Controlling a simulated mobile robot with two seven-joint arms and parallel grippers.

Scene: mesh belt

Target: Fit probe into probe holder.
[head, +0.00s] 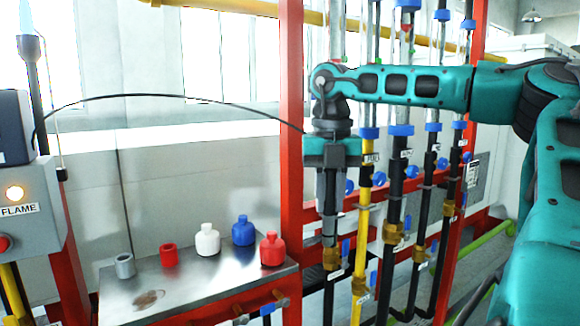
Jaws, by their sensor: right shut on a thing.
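My right gripper (331,208) points straight down in front of the pipes, right of the red upright. Its fingers are close together, shut on a slim thing that I take for the probe; the fingers and the dark pipe behind mostly hide it. A thin black cable arcs from the grey box at the left to this gripper. A grey hollow cylinder (124,266) and a red hollow cylinder (168,256) stand on the metal shelf, well left of the gripper. I cannot tell which, if either, is the probe holder. My left gripper is not in view.
A white bottle (207,240), a blue bottle (243,231) and a red bottle (272,249) stand on the metal shelf (215,284). A red upright (291,80) stands between shelf and pipes. A grey box (30,200) marked FLAME has a lit lamp.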

